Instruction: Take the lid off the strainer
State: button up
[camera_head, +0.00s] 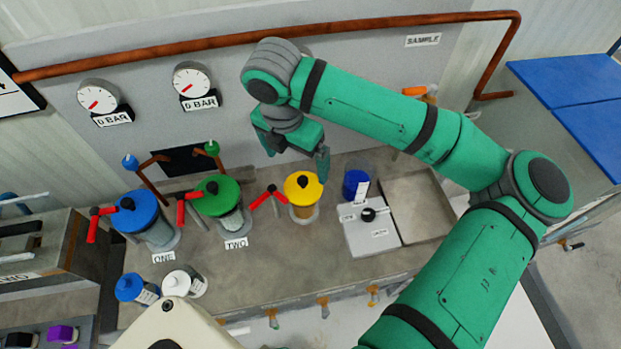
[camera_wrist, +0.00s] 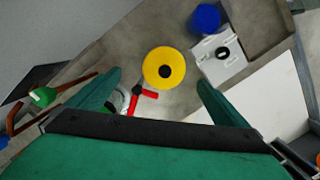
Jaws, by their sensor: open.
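A round yellow lid (camera_head: 305,193) with a small black knob sits on a squat tan-bodied vessel (camera_head: 303,213), which I take as the strainer, on the grey bench. The lid appears from above in the wrist view (camera_wrist: 152,62), with its knob near the lid's centre. My gripper (camera_head: 296,156) is open and empty, above and behind the yellow lid. In the wrist view the lid appears between and beyond my two fingers (camera_wrist: 158,83), apart from both. The lid covers the vessel's inside.
Blue-lidded (camera_head: 135,212) and green-lidded (camera_head: 218,196) vessels stand to the left, with red valve handles (camera_head: 268,198) between. A copper pipe (camera_head: 240,39) crosses the back wall. The sunken tray (camera_head: 418,205) is empty.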

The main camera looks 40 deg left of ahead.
aim_at(303, 179)
jog(key=shift+s+f, duration=0.25)
jog(key=shift+f, duration=1)
jog(key=shift+w+d+f, duration=0.25)
jog(key=shift+d+f, duration=0.25)
jog(key=shift+f, duration=0.3)
jog(key=shift+w+f, duration=0.2)
jog(key=shift+f, duration=0.9)
jog(key=shift+w+f, duration=0.2)
jog(key=shift+f, duration=0.85)
jog(key=c, duration=1.1)
